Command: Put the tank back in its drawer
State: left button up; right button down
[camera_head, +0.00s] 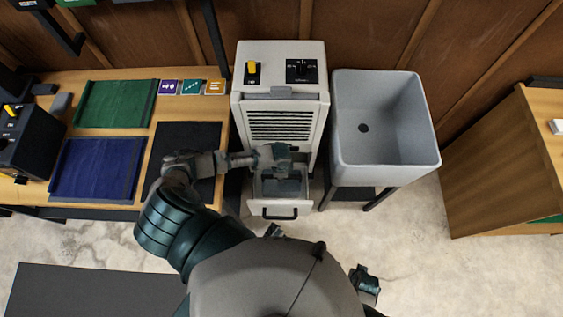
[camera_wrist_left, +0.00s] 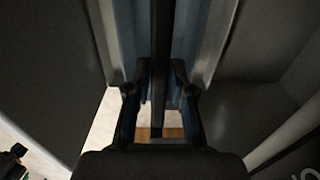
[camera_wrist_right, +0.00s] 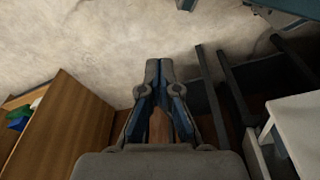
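The tank (camera_head: 291,188) is a grey-blue translucent bin. It sits within the pulled-out white drawer (camera_head: 283,208) at the bottom of the white dehumidifier cabinet (camera_head: 318,120); whether it is fully seated is unclear. My left gripper (camera_head: 275,158) is over the tank and partly hides it. In the left wrist view, my left gripper (camera_wrist_left: 161,75) has its fingers close on both sides of a dark bar (camera_wrist_left: 162,30), which looks like the tank's handle. My right gripper (camera_wrist_right: 160,65) is shut and empty, above the floor, low on the right in the head view (camera_head: 365,282).
A grey sink (camera_head: 385,135) stands close to the cabinet's right. A workbench (camera_head: 140,75) with green, blue and black mats is on the left. A wooden cabinet (camera_head: 500,165) stands at far right. Bare concrete floor (camera_head: 420,250) lies in front of the sink.

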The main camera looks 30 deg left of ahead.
pick_arm(q)
jog(key=shift+o, duration=0.9)
jog(key=shift+a, duration=0.4)
jog(key=shift+d+r, duration=0.1)
jog(key=shift+r, duration=0.1)
notch_tip(320, 180, up, 12)
jog(key=p, duration=0.3)
pick_arm(e)
jog(key=s+f, duration=0.4)
jog(key=f, duration=0.2)
jog(key=shift+f, duration=0.4)
pick_arm(q)
jog(key=shift+d+f, duration=0.1)
jog(key=shift+d, duration=0.05)
pick_arm(e)
jog(key=shift+s+d, duration=0.1)
jog(key=shift+d, duration=0.1)
